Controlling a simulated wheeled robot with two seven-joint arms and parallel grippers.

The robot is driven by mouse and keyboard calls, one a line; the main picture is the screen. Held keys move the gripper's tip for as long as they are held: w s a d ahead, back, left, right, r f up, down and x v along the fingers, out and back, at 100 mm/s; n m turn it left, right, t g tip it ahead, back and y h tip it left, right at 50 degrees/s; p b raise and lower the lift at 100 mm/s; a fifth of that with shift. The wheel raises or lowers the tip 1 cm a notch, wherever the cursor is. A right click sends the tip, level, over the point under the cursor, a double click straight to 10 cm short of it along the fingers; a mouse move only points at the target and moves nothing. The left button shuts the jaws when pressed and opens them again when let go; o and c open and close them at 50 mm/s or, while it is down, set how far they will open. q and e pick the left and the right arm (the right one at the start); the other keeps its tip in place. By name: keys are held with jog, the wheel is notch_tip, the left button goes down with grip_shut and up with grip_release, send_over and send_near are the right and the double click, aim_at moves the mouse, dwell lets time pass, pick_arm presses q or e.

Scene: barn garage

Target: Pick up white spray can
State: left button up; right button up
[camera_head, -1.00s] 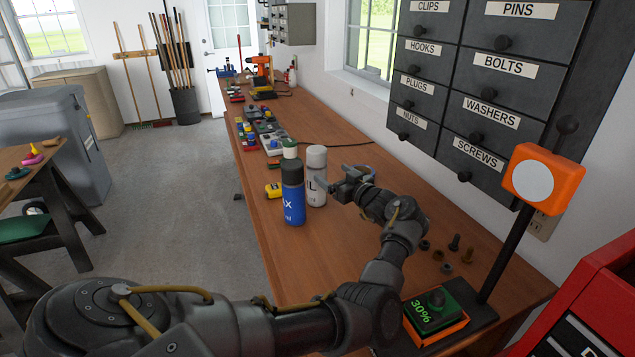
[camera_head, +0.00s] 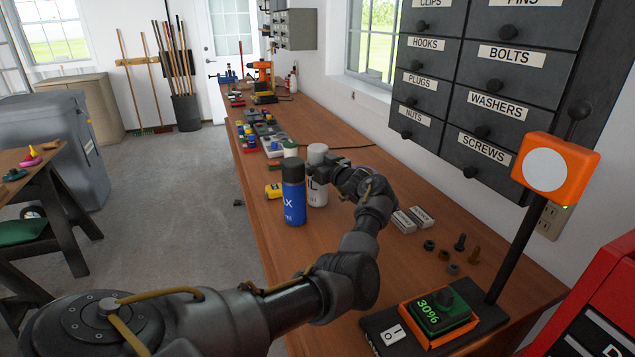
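The white spray can (camera_head: 317,194) stands upright on the wooden workbench, with a light grey cap and dark lettering partly hidden. A blue spray can (camera_head: 294,204) with a dark grey cap stands close on its left, overlapping it in view. My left gripper (camera_head: 328,172) is at the white can's right side, at upper-body height, with its fingers by the can. The fingers are small and partly hidden, so I cannot tell whether they grip it. My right gripper is not in view.
A yellow item (camera_head: 273,190) lies to the left. Small boxes (camera_head: 411,219) and loose bolts and nuts (camera_head: 452,250) lie to the right. An orange-topped post (camera_head: 555,166) and wall drawers (camera_head: 487,110) rise at right.

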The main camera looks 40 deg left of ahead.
pick_arm(q)
jog(key=shift+w+a, duration=0.1)
jog(key=shift+a, duration=0.25)
jog(key=shift+d+r, duration=0.1)
jog(key=shift+c, duration=1)
grip_shut()
